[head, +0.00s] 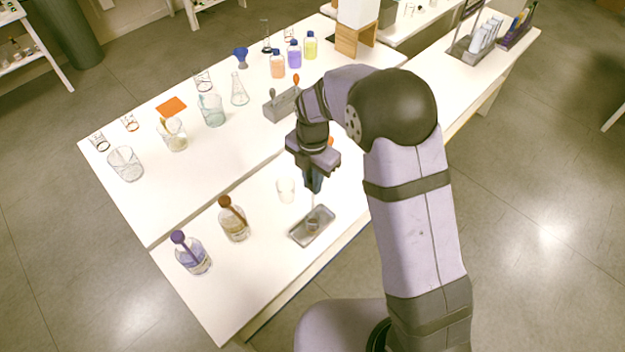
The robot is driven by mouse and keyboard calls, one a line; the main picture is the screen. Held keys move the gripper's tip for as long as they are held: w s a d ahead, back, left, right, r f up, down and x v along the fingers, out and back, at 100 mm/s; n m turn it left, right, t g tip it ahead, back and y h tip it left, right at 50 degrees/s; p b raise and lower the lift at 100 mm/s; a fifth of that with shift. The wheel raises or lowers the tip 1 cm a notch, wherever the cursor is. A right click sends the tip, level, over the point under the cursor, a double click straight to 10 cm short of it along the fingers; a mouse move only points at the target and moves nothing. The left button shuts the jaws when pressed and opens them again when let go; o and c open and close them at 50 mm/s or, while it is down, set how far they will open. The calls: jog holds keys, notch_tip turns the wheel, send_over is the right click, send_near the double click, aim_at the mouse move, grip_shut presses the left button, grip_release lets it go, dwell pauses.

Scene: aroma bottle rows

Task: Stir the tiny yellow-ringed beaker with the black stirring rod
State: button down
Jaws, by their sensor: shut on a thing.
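My gripper (313,188) points down over the front part of the white table, just above a small grey metal tray (325,217). It is shut on a thin rod, mostly hidden by the fingers; a faint thin line runs below them toward the tray, and its colour cannot be told. A tiny cup-like vessel (312,225) sits in the tray under the gripper. A small clear beaker (286,190) stands left of the gripper. I cannot make out a yellow ring on either one. Whether the rod's tip is inside the tiny vessel cannot be told.
Two stoppered bottles, one brown-topped (234,220) and one purple-topped (192,254), stand at front left. A grey rack (279,106) with upright rods is behind my gripper. Several glass beakers, a flask (239,92) and coloured bottles line the back. The table's middle left is clear.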

jog(key=shift+f+b, duration=3)
jog(key=shift+f, duration=1.9)
jog(key=shift+w+d, duration=0.1)
